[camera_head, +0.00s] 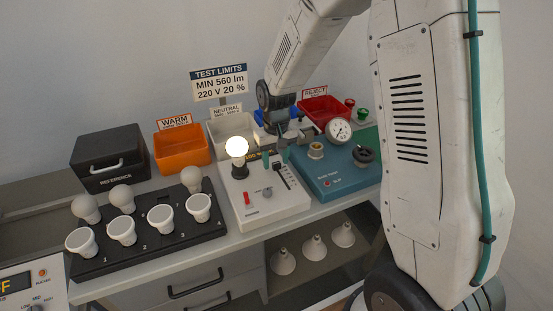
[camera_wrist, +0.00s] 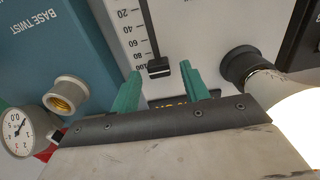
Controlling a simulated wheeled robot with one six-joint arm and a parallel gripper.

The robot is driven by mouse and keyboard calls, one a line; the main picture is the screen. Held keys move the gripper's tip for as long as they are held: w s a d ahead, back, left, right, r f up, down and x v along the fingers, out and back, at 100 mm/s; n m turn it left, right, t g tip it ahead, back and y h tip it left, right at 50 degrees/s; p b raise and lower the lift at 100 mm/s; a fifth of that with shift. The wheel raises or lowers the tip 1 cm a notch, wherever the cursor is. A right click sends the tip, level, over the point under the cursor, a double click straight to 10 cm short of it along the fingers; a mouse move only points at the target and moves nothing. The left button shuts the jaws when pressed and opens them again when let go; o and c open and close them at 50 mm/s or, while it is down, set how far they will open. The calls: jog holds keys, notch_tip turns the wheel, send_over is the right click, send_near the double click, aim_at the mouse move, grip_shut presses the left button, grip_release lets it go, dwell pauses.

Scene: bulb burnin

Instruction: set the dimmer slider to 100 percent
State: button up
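The white dimmer box (camera_head: 285,207) stands in the middle of the bench, with its slider track (camera_head: 283,178) on top. In the wrist view the black slider knob (camera_wrist: 160,68) sits at the lower end of the scale, about level with the 100 mark. My gripper (camera_wrist: 161,69) is open. Its two teal fingertips are either side of the knob, with a visible gap on each side; I cannot tell their height above the panel. In the head view my gripper (camera_head: 276,157) is over the back of the box. A lit bulb (camera_head: 237,147) is in the box's socket.
The blue base-twist unit (camera_head: 340,177) with a gauge (camera_head: 339,130) stands right of the dimmer box. A black rack (camera_head: 150,238) with several bulbs and cups is at left. Orange (camera_head: 182,152), grey (camera_head: 219,132) and red (camera_head: 323,108) bins stand behind.

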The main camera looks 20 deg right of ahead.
aim_at(281, 176)
notch_tip(281, 176, up, 8)
jog(key=shift+f, duration=0.1)
dwell(0.4)
jog(key=shift+s, duration=0.15)
jog(key=s+r, duration=0.4)
jog(key=s, duration=0.6)
jog(key=s+r+t, duration=0.1)
jog(key=s+r, duration=0.4)
jog(key=s, duration=0.5)
jog(key=s+r, duration=0.4)
jog(key=s, duration=0.6)
jog(key=shift+s+d+r, duration=0.15)
jog(key=shift+d+r, duration=0.2)
jog(key=shift+d, duration=0.05)
dwell(1.7)
